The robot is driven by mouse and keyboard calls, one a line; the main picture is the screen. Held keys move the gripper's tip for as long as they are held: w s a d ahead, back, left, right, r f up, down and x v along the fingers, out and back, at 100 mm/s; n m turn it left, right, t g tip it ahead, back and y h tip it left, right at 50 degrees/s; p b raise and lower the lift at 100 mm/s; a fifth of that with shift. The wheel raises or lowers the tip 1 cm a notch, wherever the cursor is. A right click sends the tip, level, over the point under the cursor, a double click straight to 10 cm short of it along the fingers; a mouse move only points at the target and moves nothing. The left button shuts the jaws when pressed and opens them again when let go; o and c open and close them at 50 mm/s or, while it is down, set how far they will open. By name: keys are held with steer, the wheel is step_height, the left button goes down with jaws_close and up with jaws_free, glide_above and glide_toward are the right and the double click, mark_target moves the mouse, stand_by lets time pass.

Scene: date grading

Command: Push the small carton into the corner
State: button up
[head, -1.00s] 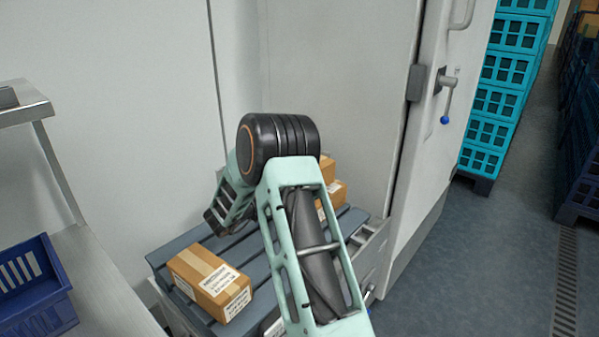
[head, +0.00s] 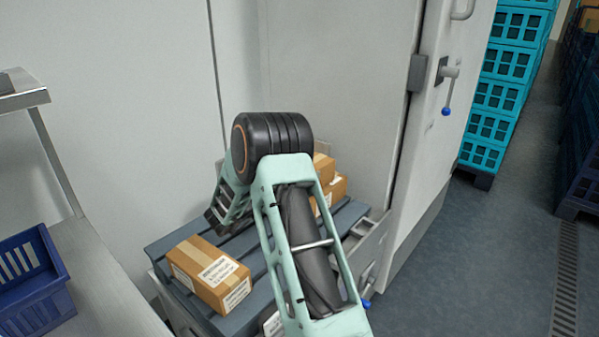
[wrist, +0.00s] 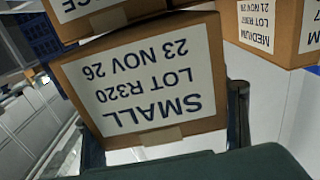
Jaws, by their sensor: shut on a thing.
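The small carton (wrist: 140,85) fills the middle of the wrist view, brown with a white label reading SMALL, LOT R320, upside down in the picture. My gripper (wrist: 165,130) is shut on it, with dark fingers at its left and right sides. In the head view my arm hides the gripper, and I cannot make out the small carton there. The corner is not clearly identifiable.
A brown carton (head: 208,275) lies on the grey slatted platform (head: 256,262). More cartons (head: 330,190) stand behind my arm. A medium carton (wrist: 275,30) is at right in the wrist view. A blue crate (head: 35,310) is at left; a white wall stands behind.

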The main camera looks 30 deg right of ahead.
steer(key=o, duration=2)
